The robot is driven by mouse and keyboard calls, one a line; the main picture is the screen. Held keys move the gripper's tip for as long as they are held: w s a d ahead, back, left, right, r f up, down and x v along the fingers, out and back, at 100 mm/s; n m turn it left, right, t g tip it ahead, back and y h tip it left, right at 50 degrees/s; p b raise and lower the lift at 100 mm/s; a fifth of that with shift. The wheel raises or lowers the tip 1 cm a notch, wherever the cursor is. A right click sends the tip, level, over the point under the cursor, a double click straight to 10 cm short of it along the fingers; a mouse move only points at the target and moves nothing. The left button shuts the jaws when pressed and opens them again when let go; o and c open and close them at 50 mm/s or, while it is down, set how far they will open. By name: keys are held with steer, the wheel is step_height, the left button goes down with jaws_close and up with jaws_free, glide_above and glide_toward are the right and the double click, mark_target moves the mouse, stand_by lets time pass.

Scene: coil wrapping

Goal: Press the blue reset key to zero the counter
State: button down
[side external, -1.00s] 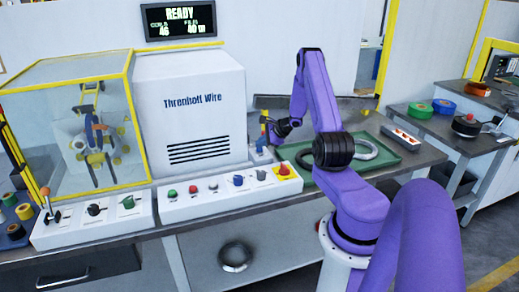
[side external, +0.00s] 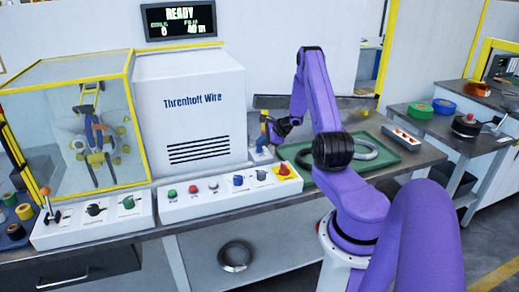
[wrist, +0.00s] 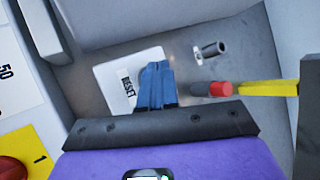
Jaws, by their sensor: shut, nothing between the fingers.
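My gripper (side external: 265,140) is shut and empty, low over a small white block (side external: 259,154) at the right of the machine cabinet. In the wrist view its blue fingers (wrist: 157,85) are together, pointing at a white plate (wrist: 127,72) labelled RESET. The blue reset key is not clearly seen; the fingers cover that spot, and I cannot tell whether they touch it. The counter display (side external: 181,20) above the cabinet reads READY, with 0 on the left and 40 on the right.
A yellow rod with a red tip (wrist: 212,89) stands close right of the fingers in the wrist view. A button panel (side external: 228,188) with a red stop button (side external: 283,169) is in front. A green tray (side external: 400,158) holds a grey coil (side external: 366,149).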

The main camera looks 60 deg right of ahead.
mark_target(261, 149)
steer(key=shift+r, duration=0.45)
steer(key=shift+r, duration=2.55)
